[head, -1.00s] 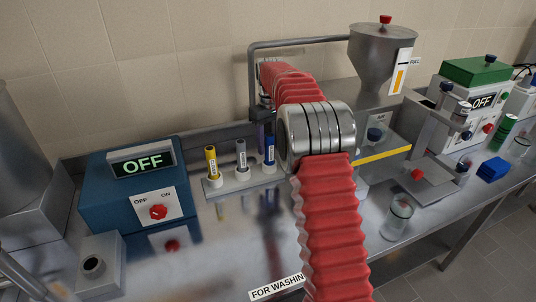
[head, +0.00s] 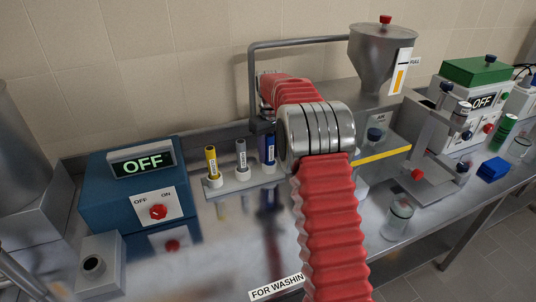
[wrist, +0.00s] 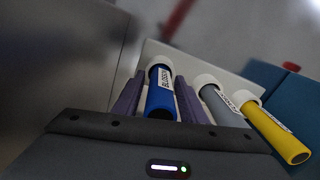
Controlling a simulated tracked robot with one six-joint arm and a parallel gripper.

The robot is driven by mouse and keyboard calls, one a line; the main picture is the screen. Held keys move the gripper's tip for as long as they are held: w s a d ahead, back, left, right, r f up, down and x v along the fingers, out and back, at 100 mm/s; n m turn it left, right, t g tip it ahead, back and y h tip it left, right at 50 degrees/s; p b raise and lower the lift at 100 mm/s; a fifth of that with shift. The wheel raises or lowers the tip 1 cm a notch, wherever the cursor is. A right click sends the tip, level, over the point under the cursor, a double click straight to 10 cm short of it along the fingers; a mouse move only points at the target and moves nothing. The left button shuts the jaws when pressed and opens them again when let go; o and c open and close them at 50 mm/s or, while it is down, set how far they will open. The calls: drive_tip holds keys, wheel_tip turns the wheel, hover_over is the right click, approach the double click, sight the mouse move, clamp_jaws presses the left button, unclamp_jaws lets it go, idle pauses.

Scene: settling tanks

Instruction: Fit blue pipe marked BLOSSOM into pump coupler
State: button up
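The blue pipe marked BLOSSOM (head: 267,149) stands upright in the right place of a pale rack, beside a grey pipe (head: 241,155) and a yellow pipe (head: 211,162). In the wrist view the blue pipe (wrist: 160,92) lies between the two purple fingers of my gripper (wrist: 160,98), with narrow gaps beside it; the gripper looks open. In the head view my gripper (head: 263,127) is at the blue pipe, partly hidden by my red arm. A grey block with a dark round hole (head: 101,276), seemingly the pump coupler, sits at the lower left.
A blue pump box (head: 133,190) with an OFF display and red knob stands behind the grey block. The rack (head: 247,184) touches neighbouring pipes close to my fingers. A steel hopper (head: 382,60) and a glass (head: 398,218) stand right. The bench between is clear.

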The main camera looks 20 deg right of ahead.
sight(270, 135)
clamp_jaws()
drive_tip(key=shift+r, duration=0.15)
wheel_tip(270, 135, up, 10)
drive_tip(key=shift+f, duration=0.1)
idle(0.6)
idle(0.5)
